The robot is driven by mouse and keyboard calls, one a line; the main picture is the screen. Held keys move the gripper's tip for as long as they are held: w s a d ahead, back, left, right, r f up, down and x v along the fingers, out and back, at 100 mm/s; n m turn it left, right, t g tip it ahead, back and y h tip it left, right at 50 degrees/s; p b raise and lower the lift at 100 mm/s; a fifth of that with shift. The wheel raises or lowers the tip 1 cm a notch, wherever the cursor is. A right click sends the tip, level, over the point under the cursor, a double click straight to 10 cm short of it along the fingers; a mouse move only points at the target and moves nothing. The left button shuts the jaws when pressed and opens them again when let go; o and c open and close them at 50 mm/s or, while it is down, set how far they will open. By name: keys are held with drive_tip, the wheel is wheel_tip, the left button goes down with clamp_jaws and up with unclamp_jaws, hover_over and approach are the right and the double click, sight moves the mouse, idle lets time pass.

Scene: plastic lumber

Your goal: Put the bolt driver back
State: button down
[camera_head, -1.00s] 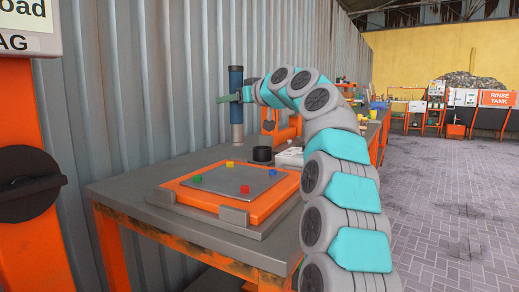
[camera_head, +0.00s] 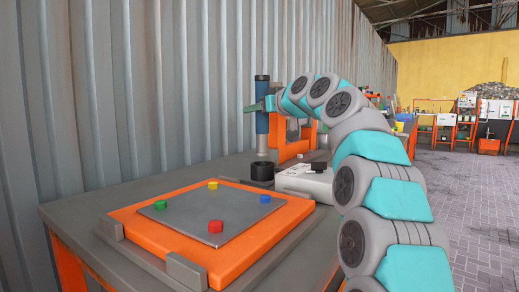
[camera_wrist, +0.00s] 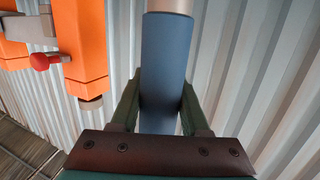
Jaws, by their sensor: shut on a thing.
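The bolt driver (camera_head: 262,122) is a blue upright cylinder with a dark top and a grey lower end. My gripper (camera_head: 263,104) is shut around its blue body and holds it up over the workbench. In the wrist view the driver (camera_wrist: 163,62) stands between the two green fingers of my gripper (camera_wrist: 162,95). A black round holder (camera_head: 262,172) sits on the bench, directly below the driver's grey end in the head view. The driver's end appears just above the holder; I cannot tell the exact depth between them.
An orange frame with a grey plate (camera_head: 205,212) and several coloured knobs lies on the bench (camera_head: 75,212) in front. A white box (camera_head: 305,182) is right of the holder. An orange stand (camera_head: 295,150) is behind, also showing in the wrist view (camera_wrist: 80,45). A corrugated wall (camera_head: 140,80) is close behind.

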sight(258, 131)
drive_tip(key=shift+f+b, duration=1.95)
drive_tip(key=shift+f, duration=1.2)
drive_tip(key=shift+f, duration=0.2)
drive_tip(key=shift+c, duration=2)
unclamp_jaws()
drive_tip(key=shift+r, duration=0.1)
drive_tip(key=shift+r, duration=0.2)
drive_tip(key=shift+s+d, duration=0.2)
drive_tip(key=shift+s, duration=0.1)
drive_tip(key=v, duration=0.9)
drive_tip(key=shift+s+d+r+b, duration=0.1)
drive_tip(key=shift+s+d+b, duration=0.1)
drive_tip(key=shift+b, duration=0.15)
drive_tip(key=shift+v, duration=0.85)
